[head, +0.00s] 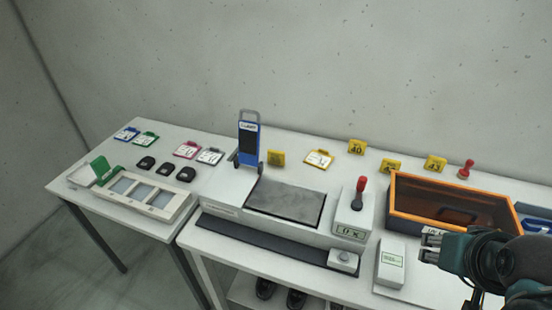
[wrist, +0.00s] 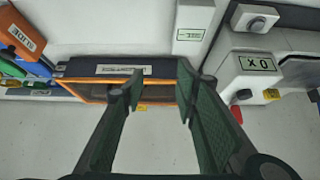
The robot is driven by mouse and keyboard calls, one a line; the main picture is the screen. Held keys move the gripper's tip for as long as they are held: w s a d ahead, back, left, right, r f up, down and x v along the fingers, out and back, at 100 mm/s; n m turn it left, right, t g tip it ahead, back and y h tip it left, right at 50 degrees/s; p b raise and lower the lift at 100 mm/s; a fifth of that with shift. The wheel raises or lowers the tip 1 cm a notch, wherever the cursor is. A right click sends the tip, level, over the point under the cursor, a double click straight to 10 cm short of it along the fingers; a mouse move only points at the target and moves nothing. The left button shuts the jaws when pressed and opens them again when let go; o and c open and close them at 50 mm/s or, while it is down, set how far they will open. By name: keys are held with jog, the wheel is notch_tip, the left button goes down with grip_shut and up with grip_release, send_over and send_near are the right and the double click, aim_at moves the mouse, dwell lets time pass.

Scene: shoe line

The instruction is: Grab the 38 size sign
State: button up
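Several small yellow size signs stand on the table in the head view. One (head: 356,147) at the back seems to read 40, and one (head: 435,163) on the right seems to read 43. A yellow sign (head: 391,166) between them and another yellow sign (head: 276,157) beside the blue stand have numbers too small to read, so I cannot tell which is 38. My gripper (head: 432,246) is at the right, in front of the orange-rimmed box and apart from the signs. In the wrist view my gripper (wrist: 160,86) is open, with nothing between its fingers.
The orange-rimmed box (head: 397,202) stands between my gripper and the right-hand signs. A red-handled device (head: 352,215), a white box (head: 391,262) and a red stamp (head: 465,170) are nearby. A blue upright stand (head: 248,140) and a grey mat (head: 285,202) lie further left.

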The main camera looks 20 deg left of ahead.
jog(key=shift+r, duration=0.1)
jog(key=w+a+r+n+g+p, duration=0.1)
jog(key=w+a+r+n+p, duration=0.1)
jog(key=w+a+r, duration=0.3)
jog(key=w+a+r+n+g+p, duration=0.1)
jog(key=w+a+r+n+p, duration=0.15)
jog(key=w, duration=0.45)
jog(key=n+g+p, duration=0.5)
jog(key=n+p, duration=0.5)
jog(key=n, duration=0.4)
send_over(276, 152)
jog(key=f, duration=1.4)
jog(key=shift+w+d+f, duration=0.2)
jog(key=shift+d, duration=0.05)
jog(key=shift+a+f, duration=0.3)
